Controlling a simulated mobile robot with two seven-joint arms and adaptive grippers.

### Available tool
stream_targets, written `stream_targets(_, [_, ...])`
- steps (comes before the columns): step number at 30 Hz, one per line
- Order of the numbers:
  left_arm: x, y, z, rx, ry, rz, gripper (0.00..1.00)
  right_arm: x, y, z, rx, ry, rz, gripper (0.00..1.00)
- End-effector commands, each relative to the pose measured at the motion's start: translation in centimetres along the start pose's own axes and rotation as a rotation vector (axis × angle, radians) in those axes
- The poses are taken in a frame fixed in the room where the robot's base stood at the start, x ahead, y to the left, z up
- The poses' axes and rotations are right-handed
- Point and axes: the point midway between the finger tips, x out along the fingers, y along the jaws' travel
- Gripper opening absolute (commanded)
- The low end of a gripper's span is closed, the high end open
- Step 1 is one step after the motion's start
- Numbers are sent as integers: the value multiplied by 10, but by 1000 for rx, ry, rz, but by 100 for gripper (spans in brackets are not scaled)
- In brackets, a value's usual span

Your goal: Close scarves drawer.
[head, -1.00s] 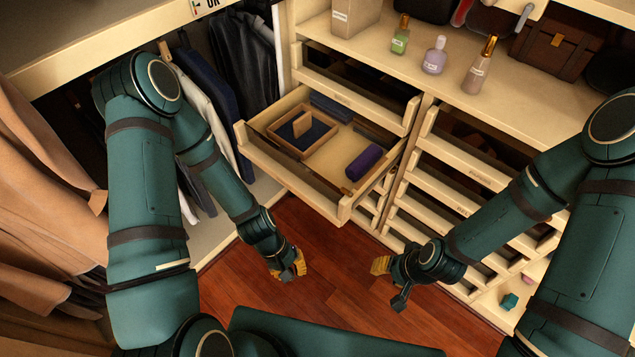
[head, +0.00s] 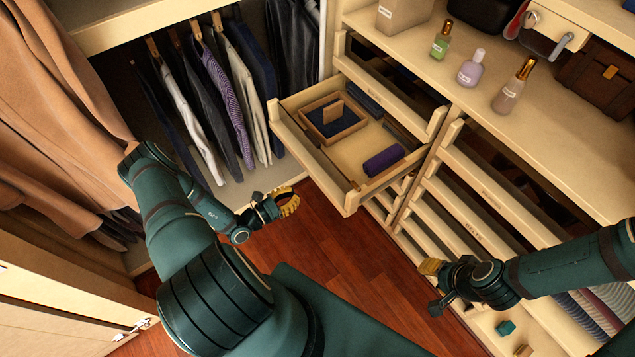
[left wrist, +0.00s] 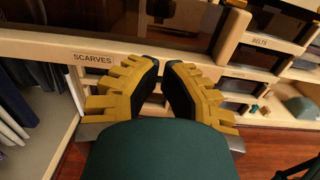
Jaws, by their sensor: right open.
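The pulled-out drawer (head: 315,165) juts from the left drawer column in the head view. It holds a wooden box and a purple roll (head: 383,161). In the left wrist view a pale drawer front (left wrist: 40,47) carries the label SCARVES, just beyond my fingers. My left gripper (head: 288,203) is below and left of the drawer's front, apparently apart from it. Its yellow fingers also show in the left wrist view (left wrist: 165,70), with a narrow gap and nothing seen between them. My right gripper (head: 432,278) is open and empty, right of the drawer over the floor.
Hanging clothes (head: 215,90) are left of the drawer, and brown coats (head: 60,130) hang farther left. Other drawers (head: 470,205) fill the right column, one labelled BELTS. Bottles (head: 470,68) stand on the counter above. Wooden floor (head: 345,260) lies clear between my grippers.

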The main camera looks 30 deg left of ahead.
Motion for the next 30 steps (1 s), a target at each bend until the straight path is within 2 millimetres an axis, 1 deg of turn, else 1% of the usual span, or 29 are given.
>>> stream_targets(5, [29, -2, 0, 1, -2, -8, 0, 1, 0, 0, -1, 0, 0, 39])
stream_targets(15, [96, -3, 0, 0, -1, -9, 0, 3, 1, 1, -1, -3, 0, 39])
stream_targets(18, [111, -3, 0, 1, -1, -9, 0, 3, 1, 2, -1, -4, 0, 39])
stream_targets(21, [123, -3, 0, 1, 1, -9, 0, 4, 2, 2, -2, -4, -1, 39])
stream_targets(24, [130, -3, 0, 1, 1, -9, 0, 4, 2, 2, -2, -5, -1, 39])
stream_targets(30, [135, -3, 0, 0, 1, -8, 0, 4, 2, 2, -2, -5, -1, 39])
